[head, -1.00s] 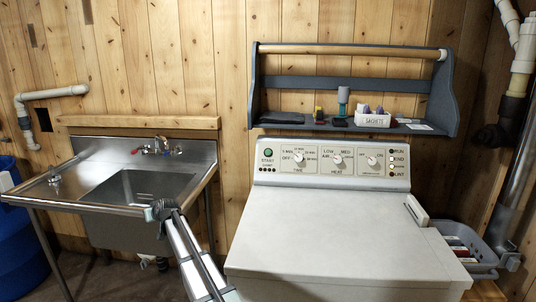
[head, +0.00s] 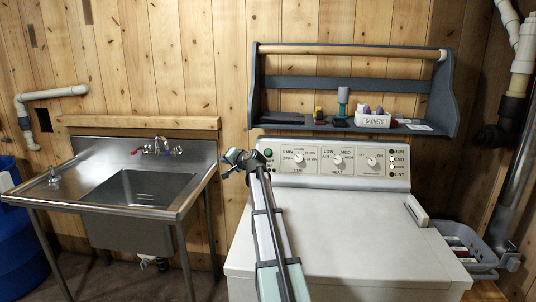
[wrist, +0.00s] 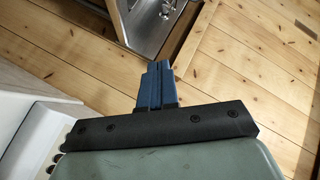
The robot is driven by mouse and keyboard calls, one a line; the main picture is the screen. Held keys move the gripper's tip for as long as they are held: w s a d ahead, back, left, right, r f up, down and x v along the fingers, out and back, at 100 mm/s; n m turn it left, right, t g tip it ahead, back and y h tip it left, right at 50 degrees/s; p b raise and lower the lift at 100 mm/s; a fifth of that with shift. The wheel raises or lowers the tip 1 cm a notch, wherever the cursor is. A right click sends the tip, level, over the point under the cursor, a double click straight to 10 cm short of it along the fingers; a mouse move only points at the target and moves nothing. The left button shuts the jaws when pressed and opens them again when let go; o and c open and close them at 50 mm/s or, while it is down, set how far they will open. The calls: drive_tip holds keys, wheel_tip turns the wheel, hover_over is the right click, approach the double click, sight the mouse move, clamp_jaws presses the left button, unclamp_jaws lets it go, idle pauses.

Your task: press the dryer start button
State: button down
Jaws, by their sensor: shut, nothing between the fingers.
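The dryer (head: 340,225) is white, with a control panel (head: 330,160) along its back edge. The green start button (head: 268,153) sits at the panel's left end; my arm partly covers the panel area below it. My gripper (head: 230,160) is just left of the panel's left end, level with the button and apart from it in the picture; its distance in depth is unclear. In the wrist view its blue fingers (wrist: 160,70) are together and empty. There the panel (wrist: 60,150) shows only at the lower left, and I cannot make out the start button.
A steel sink (head: 150,190) stands left of the dryer. A blue-grey shelf (head: 350,130) with a sachet box (head: 372,119) and small items hangs above the panel. A grey basket (head: 468,250) is at the right. The dryer top is mostly clear.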

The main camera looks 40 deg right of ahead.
sight(269, 152)
drive_tip(key=s+d+r+m+t, duration=0.1)
drive_tip(key=s+d+r+m, duration=0.4)
drive_tip(key=s+d, duration=0.5)
drive_tip(key=d, duration=0.3)
drive_tip(key=shift+s+h, duration=0.3)
drive_tip(key=shift+h, duration=0.1)
drive_tip(key=shift+w+f, duration=0.1)
drive_tip(key=shift+w+d+f, duration=1.1)
drive_tip(key=shift+w+d, duration=0.2)
drive_tip(key=shift+w, duration=0.05)
drive_tip(key=shift+w+d+f, duration=1.1)
drive_tip(key=shift+w+d, duration=0.2)
drive_tip(key=shift+w+d+f, duration=0.1)
drive_tip(key=shift+w+d, duration=0.05)
drive_tip(key=shift+w+d+f, duration=0.1)
